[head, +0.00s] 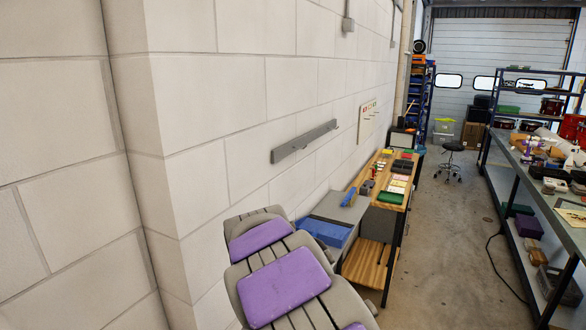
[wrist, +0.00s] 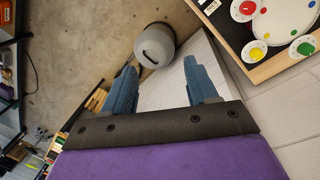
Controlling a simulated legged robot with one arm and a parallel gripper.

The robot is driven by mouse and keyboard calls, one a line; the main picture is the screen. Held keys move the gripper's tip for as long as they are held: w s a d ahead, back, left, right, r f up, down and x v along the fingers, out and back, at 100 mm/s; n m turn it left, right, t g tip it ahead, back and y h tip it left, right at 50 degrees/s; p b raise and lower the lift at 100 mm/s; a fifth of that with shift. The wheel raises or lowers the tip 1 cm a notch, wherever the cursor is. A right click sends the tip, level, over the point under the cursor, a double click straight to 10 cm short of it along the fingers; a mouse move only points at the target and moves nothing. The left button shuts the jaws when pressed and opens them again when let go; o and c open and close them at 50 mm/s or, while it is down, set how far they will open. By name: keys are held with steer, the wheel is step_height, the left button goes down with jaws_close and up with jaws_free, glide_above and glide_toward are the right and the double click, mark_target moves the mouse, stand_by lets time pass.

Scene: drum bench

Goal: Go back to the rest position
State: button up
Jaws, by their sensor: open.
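My gripper (wrist: 163,85) shows in the wrist view with its two blue-grey fingers spread apart. Nothing is held between them. A pale flat surface shows behind the gap. A grey rounded object (wrist: 155,46) shows just beyond the fingertips; I cannot tell how far away it is. My purple-padded arm takes up the lower middle of the head view, beside the block wall (head: 220,100). The fingers are not visible in the head view.
A narrow wooden bench (head: 396,200) with small coloured items stands along the wall, near a blue box (head: 325,232). A long workbench (head: 520,178) is on the right, with open concrete floor (head: 445,245) between. A wood-edged panel (wrist: 270,68) with coloured knobs shows in the wrist view.

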steer(key=s+d+m+g+b, duration=0.1)
steer(key=s+d+m+b, duration=0.2)
steer(key=s+d, duration=0.9)
steer(key=s+d+f+m+y+b, duration=0.1)
steer(key=s+d+f, duration=0.1)
steer(key=s, duration=0.8)
steer(key=s+d+f+g+b, duration=0.1)
steer(key=s+d+f+b, duration=0.1)
steer(key=s, duration=0.8)
step_height(320, 180, down, 2)
steer(key=shift+d+f+m+y, duration=0.15)
steer(key=shift+d+m+y, duration=0.25)
steer(key=shift+d, duration=0.25)
steer(key=shift+w, duration=0.1)
steer(key=shift+c, duration=1.2)
steer(key=shift+a, duration=0.2)
steer(key=shift+c, duration=0.3)
